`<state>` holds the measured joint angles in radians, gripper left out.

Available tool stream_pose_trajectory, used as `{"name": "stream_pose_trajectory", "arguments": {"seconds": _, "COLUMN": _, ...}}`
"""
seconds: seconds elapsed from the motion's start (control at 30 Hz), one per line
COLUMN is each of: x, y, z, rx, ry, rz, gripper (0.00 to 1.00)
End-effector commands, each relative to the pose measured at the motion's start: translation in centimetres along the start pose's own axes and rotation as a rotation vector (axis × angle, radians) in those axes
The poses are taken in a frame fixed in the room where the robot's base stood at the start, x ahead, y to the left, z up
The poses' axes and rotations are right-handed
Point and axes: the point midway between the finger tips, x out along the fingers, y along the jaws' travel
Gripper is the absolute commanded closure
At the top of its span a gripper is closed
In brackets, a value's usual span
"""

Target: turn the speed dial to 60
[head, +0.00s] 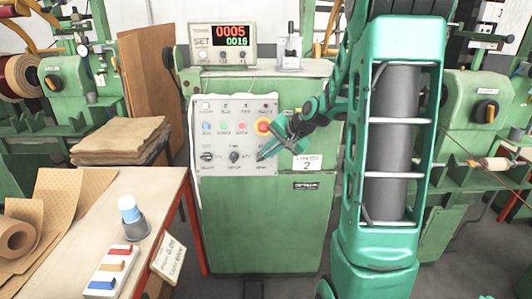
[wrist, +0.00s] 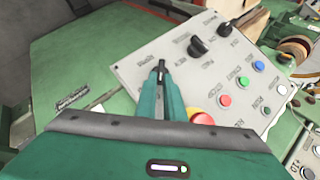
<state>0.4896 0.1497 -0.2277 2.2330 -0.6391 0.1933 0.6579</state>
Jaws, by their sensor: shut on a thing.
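A grey control panel (head: 221,174) on a green machine carries a row of black knobs along its lower part. My gripper (head: 261,156) is at the right end of that row, shut on a small control that I take to be the speed dial. In the wrist view my fingertips (wrist: 157,72) meet at the panel (wrist: 181,76) and hide most of the dial. The dial's pointer and scale numbers cannot be read. The middle knob (head: 234,157) and left knob (head: 207,157) are free of my gripper; they also show in the wrist view (wrist: 198,47) (wrist: 224,29).
A red emergency button (head: 263,127) on a yellow base sits just above my gripper, close to my fingers in the wrist view (wrist: 201,118). Coloured push buttons (head: 224,127) are beside it. A counter display (head: 222,44) stands on top. A workbench (head: 168,190) is at the left.

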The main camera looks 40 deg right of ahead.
Motion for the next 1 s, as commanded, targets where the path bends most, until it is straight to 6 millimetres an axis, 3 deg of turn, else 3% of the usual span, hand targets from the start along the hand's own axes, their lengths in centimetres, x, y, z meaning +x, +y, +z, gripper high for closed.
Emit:
{"name": "stream_pose_trajectory", "arguments": {"seconds": 0.17, "x": 0.6, "y": 0.0, "z": 0.7, "rx": -0.003, "ry": -0.018, "rz": 0.003, "gripper": 1.00}}
{"name": "stream_pose_trajectory", "arguments": {"seconds": 0.2, "x": 0.6, "y": 0.0, "z": 0.7, "rx": -0.003, "ry": -0.018, "rz": 0.003, "gripper": 0.87}}
{"name": "stream_pose_trajectory", "arguments": {"seconds": 0.27, "x": 0.6, "y": 0.0, "z": 0.7, "rx": -0.003, "ry": -0.018, "rz": 0.003, "gripper": 0.73}}
{"name": "stream_pose_trajectory", "arguments": {"seconds": 0.67, "x": -0.4, "y": 0.0, "z": 0.2, "rx": -0.001, "ry": -0.004, "rz": 0.000, "gripper": 0.73}}
{"name": "stream_pose_trajectory", "arguments": {"seconds": 0.77, "x": -1.4, "y": 0.0, "z": 0.1, "rx": -0.001, "ry": -0.001, "rz": -0.001, "gripper": 0.73}}
{"name": "stream_pose_trajectory", "arguments": {"seconds": 1.0, "x": -5.7, "y": -0.1, "z": 0.1, "rx": -0.002, "ry": -0.001, "rz": -0.001, "gripper": 0.73}}
